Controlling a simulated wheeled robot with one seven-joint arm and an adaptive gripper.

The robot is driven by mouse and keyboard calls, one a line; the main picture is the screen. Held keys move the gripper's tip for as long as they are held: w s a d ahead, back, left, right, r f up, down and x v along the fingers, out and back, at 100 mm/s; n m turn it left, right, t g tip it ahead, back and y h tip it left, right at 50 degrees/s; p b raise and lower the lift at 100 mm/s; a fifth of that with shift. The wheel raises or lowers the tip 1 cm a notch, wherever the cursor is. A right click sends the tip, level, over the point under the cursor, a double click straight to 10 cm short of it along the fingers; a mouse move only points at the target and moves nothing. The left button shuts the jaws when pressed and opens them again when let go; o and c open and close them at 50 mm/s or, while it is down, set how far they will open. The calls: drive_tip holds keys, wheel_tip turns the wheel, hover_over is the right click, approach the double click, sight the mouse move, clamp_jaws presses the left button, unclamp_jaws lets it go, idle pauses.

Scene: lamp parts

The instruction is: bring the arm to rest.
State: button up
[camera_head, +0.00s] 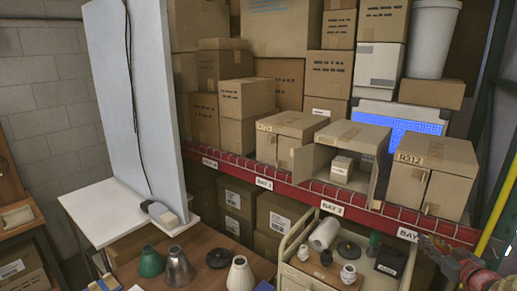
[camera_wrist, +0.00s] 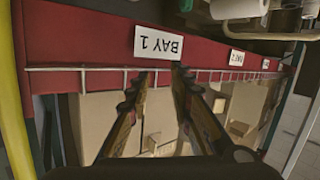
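My gripper (camera_head: 432,246) reaches in from the lower right in the head view, in front of the red shelf beam near a BAY label (camera_head: 407,234). In the wrist view my gripper (camera_wrist: 157,76) shows two dark fingers set apart with nothing held between them. The red beam (camera_wrist: 85,45) and an upside-down BAY 1 label (camera_wrist: 158,43) lie just beyond the fingertips. I cannot tell whether the fingers touch the beam.
Cartons fill the rack, with an open carton (camera_head: 341,150) in the middle. Lamp parts, including a green shade (camera_head: 151,262) and a metal shade (camera_head: 179,267), stand on the brown table. A cart (camera_head: 303,262) holds a white roll (camera_head: 324,233). A yellow pole (camera_head: 497,210) stands at right.

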drive_tip(key=s+d+f+m+g+h, duration=0.4)
drive_tip(key=s+d+f+g+h, duration=0.15)
drive_tip(key=s, duration=0.25)
drive_tip(key=s+a+m+g+b, duration=0.1)
drive_tip(key=s+a+g, duration=0.3)
drive_tip(key=s+a, duration=0.45)
drive_tip(key=s+a+r+n+y+b, duration=0.1)
drive_tip(key=s+a, duration=0.4)
drive_tip(key=a, duration=0.7)
drive_tip(key=s+a+r+n+y+b, duration=0.1)
drive_tip(key=s+a+y, duration=0.2)
drive_tip(key=a, duration=0.9)
drive_tip(key=s+a+r+n+y+b, duration=0.1)
drive_tip(key=s+a+r+n+y, duration=0.1)
drive_tip(key=s+a, duration=0.5)
drive_tip(key=a, duration=0.4)
drive_tip(key=shift+s+a, duration=0.25)
drive_tip(key=shift+a, duration=0.15)
